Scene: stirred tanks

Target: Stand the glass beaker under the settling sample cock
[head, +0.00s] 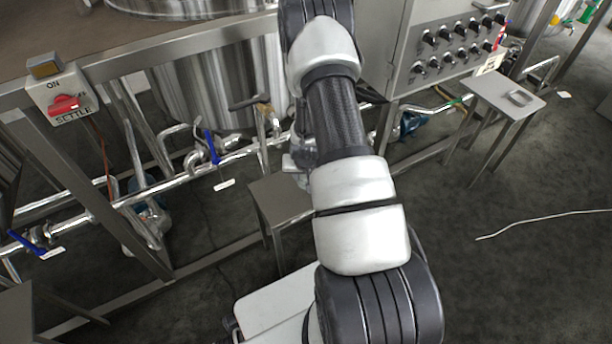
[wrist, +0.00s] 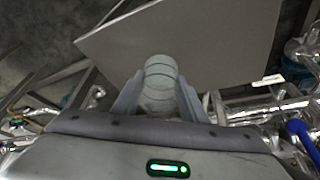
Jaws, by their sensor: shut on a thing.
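In the wrist view my gripper (wrist: 160,88) is shut on the glass beaker (wrist: 160,72), a clear cylinder with ring lines held between the two fingers. Beyond it lies the flat grey top of a stand (wrist: 220,40); I cannot tell whether the beaker touches it. In the head view my arm hides the beaker and most of my gripper, beside a small grey stand (head: 278,198). A tap with a brownish lever (head: 250,102) is above that stand, in front of the steel tank (head: 205,85). I cannot tell for certain that it is the settling sample cock.
A switch box marked SETTLE (head: 60,102) is on the frame at left. Pipes with blue-handled valves (head: 211,146) run low behind the stand. A control panel (head: 450,45) and another stand (head: 503,95) are at right. The floor at lower right is mostly clear.

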